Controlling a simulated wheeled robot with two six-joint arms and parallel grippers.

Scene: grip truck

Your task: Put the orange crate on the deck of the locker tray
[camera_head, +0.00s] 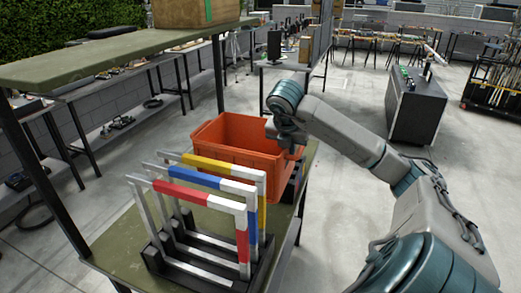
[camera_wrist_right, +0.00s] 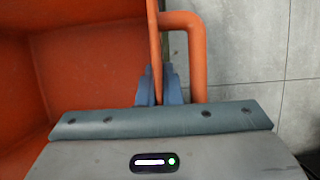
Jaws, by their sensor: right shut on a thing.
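The orange crate (camera_head: 235,158) is an open box, upright at the far end of a green-topped bench (camera_head: 112,246), behind a row of striped handles. My right gripper (camera_head: 290,143) is at the crate's right side. In the right wrist view its two blue-grey fingers (camera_wrist_right: 158,86) are shut on the thin crate wall (camera_wrist_right: 154,35), beside a rounded orange handle bar (camera_wrist_right: 196,60). The handles hide the crate's lower front, so I cannot tell whether it rests on the bench. I cannot tell which surface is the locker tray. My left gripper is not in view.
Frames with red (camera_head: 182,194), blue and yellow bands stand on black bases close in front of the crate. An olive upper shelf (camera_head: 100,58) with a brown box (camera_head: 190,12) is above left. A dark cabinet (camera_head: 417,108) stands right on open grey floor.

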